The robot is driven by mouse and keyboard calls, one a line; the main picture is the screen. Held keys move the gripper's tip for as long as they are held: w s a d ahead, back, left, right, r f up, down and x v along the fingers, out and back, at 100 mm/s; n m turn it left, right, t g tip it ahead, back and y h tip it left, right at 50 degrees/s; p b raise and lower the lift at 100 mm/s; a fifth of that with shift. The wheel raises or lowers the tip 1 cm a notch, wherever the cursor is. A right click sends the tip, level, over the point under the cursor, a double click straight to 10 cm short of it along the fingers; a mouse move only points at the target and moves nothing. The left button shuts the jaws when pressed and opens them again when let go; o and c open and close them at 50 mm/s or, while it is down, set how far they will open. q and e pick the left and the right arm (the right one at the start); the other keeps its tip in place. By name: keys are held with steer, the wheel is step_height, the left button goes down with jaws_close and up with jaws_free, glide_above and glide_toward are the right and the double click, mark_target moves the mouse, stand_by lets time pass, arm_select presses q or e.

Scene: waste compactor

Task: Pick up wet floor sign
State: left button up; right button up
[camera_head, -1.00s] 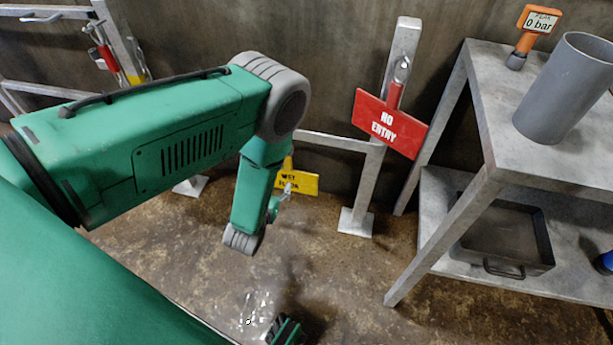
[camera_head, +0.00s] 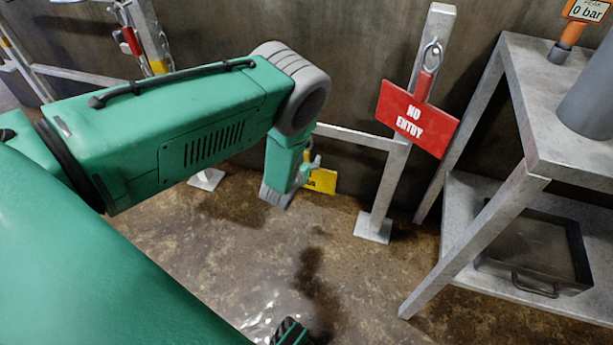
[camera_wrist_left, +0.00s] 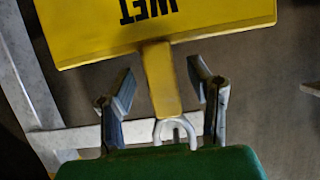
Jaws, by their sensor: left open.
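The yellow wet floor sign (camera_head: 323,181) hangs low near the back wall in the head view, partly covered by my left arm. In the left wrist view its yellow board (camera_wrist_left: 160,28) shows the word WET upside down. A narrow yellow tab (camera_wrist_left: 160,82) runs from the board toward a metal hook (camera_wrist_left: 175,128). My left gripper (camera_wrist_left: 160,70) is open, with one finger on each side of the tab and visible gaps between. In the head view my left gripper (camera_head: 310,162) is small and partly hidden.
A red NO ENTRY sign (camera_head: 416,118) hangs on a grey post (camera_head: 393,190) right of the yellow sign. A grey rail (camera_head: 350,136) joins this post. A metal table (camera_head: 560,110) with a tray (camera_head: 535,255) on its lower shelf stands at right. The middle floor is open.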

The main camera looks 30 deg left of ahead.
arm_select(q)
steer(key=shift+w+a, duration=0.1)
steer(key=shift+a, duration=0.05)
steer(key=shift+c, duration=0.5)
jaws_close()
steer(key=shift+r, duration=0.1)
